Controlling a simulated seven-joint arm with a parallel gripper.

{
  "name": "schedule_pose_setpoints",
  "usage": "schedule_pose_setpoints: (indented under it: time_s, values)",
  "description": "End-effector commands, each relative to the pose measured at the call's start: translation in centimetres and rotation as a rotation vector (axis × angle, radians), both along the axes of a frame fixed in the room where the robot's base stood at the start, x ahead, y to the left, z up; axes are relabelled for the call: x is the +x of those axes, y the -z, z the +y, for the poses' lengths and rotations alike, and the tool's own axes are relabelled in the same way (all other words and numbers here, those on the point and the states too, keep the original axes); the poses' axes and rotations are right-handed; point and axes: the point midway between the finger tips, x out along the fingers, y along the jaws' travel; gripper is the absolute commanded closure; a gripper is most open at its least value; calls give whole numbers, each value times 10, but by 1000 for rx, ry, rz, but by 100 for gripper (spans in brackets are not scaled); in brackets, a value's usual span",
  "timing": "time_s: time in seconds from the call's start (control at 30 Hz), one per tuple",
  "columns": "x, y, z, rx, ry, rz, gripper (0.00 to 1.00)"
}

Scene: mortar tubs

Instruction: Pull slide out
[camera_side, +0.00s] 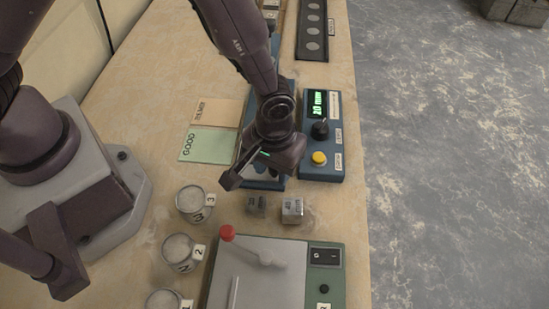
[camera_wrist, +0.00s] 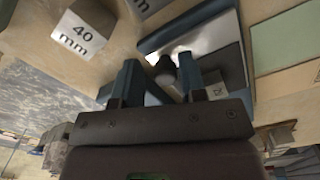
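The slide appears to belong to the blue device (camera_side: 247,170), which is mostly hidden behind my gripper (camera_side: 258,176) in the side view. A grey block (camera_wrist: 215,86) with a small mark lies behind the right finger, partly hidden.
A 40 mm cube (camera_wrist: 83,30) and a darker cube (camera_side: 256,205) stand close to my gripper. A control box (camera_side: 320,135) with a green display is at right. Numbered cups (camera_side: 190,200), a red-knobbed lever machine (camera_side: 262,280) and a GOOD card (camera_side: 208,145) surround the area.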

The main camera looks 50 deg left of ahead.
Motion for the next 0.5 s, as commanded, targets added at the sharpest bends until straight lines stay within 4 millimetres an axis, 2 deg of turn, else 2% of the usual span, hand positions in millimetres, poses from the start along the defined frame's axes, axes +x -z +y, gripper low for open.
schedule_pose_setpoints:
  time_s: [0.33,0.5]
  values:
    - [3,-1,3,3,-5,-5,49]
    - [4,-18,2,2,-4,-9,49]
